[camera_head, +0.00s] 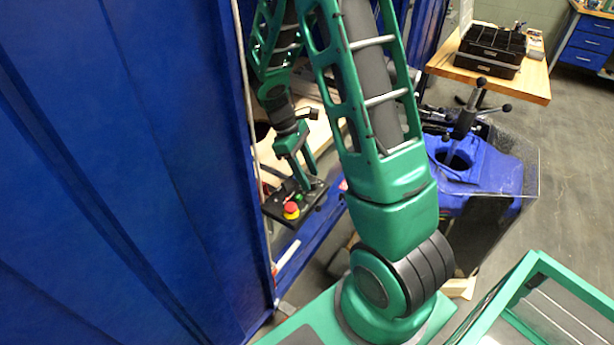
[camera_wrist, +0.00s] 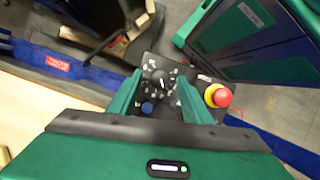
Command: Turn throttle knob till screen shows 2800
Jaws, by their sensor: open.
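The throttle knob (camera_wrist: 160,79) is a round black dial with a white pointer mark and printed marks around it. It sits on a black control panel (camera_wrist: 205,130), which also shows in the head view (camera_head: 311,207) beside the blue wall. My gripper (camera_wrist: 160,76) is open, its two green fingers on either side of the knob. The fingers look apart from the knob, though their exact height over the panel is hard to tell. In the head view my gripper (camera_head: 307,180) points down at the panel, and the knob is hidden. I see no screen with a readable number.
A red emergency-stop button (camera_wrist: 222,96) with a yellow collar sits right of the knob. A blue button (camera_wrist: 147,107) lies near the left finger. In the head view, a blue machine (camera_head: 495,175) with a lever and a wooden table (camera_head: 535,82) stand to the right.

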